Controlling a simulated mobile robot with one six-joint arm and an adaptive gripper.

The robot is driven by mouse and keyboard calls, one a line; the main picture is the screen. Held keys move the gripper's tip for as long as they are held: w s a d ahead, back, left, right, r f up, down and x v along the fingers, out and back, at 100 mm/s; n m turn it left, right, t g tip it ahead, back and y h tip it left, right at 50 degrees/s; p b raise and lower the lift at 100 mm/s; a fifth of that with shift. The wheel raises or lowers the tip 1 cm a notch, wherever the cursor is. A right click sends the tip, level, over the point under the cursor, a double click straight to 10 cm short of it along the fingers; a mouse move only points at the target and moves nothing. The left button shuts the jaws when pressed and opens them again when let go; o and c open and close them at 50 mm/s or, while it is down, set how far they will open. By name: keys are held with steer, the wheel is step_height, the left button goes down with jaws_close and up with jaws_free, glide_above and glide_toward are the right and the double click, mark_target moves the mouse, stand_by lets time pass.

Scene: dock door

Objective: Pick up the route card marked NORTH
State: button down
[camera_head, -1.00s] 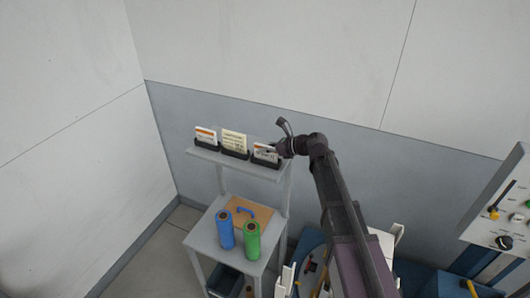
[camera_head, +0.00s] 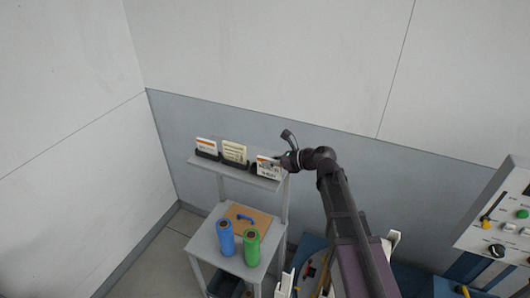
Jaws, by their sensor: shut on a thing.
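Three cards stand on the upper shelf (camera_head: 238,174) of a grey stand. The right card (camera_head: 267,168) is white with an orange top band and dark print too small to read. My gripper (camera_head: 279,162) is at its right edge and shut on it. This card sits slightly raised and forward, and I cannot tell if it is clear of its black holder. The middle card (camera_head: 234,151) is cream, and the left card (camera_head: 206,144) is white with an orange band; both stand in black holders. I cannot tell which card reads NORTH.
Below, a lower shelf (camera_head: 208,245) holds a blue cylinder (camera_head: 226,238), a green cylinder (camera_head: 252,248) and a brown board (camera_head: 238,215) with a blue handle. A control panel (camera_head: 500,215) stands at the right. The wall is close behind the stand.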

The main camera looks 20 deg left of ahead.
steer(key=s+d, duration=0.5)
steer(key=s, duration=0.3)
steer(key=shift+d+r+p, duration=0.2)
steer(key=shift+r+p, duration=0.2)
steer(key=shift+r, duration=0.05)
steer(key=shift+s, duration=0.1)
